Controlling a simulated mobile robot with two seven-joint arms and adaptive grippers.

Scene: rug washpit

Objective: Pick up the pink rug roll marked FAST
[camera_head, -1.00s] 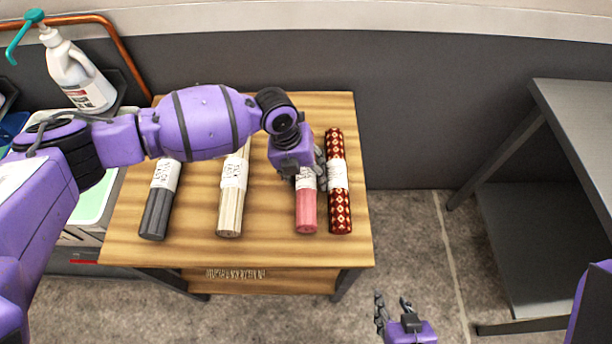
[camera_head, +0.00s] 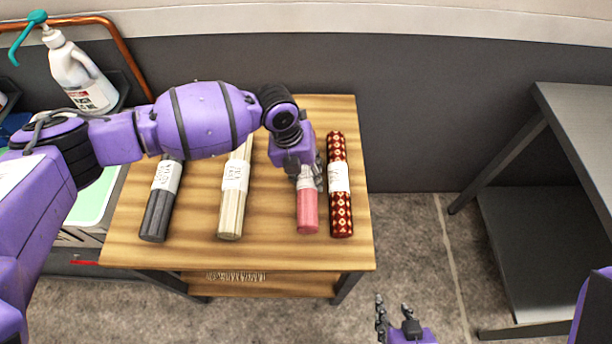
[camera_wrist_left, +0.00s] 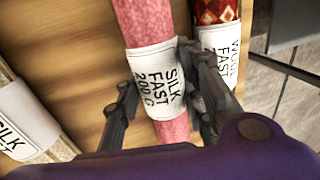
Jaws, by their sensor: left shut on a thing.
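The pink rug roll (camera_head: 307,212) lies on the wooden table among other rolls. Its white band reads SILK FAST 200 G in the left wrist view (camera_wrist_left: 154,82). My left gripper (camera_head: 309,178) is shut on the pink roll at its band, with one finger on each side. The arm hides the roll's far end in the head view. I cannot tell whether the roll is off the table. My right gripper (camera_head: 395,312) is open and empty, low in front of the table's right side.
A red patterned roll (camera_head: 340,206) lies close to the right of the pink one. A cream roll (camera_head: 231,209) and a dark grey roll (camera_head: 157,215) lie to the left. A grey metal table (camera_head: 575,110) stands at the right. The wooden table's (camera_head: 270,250) front strip is bare.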

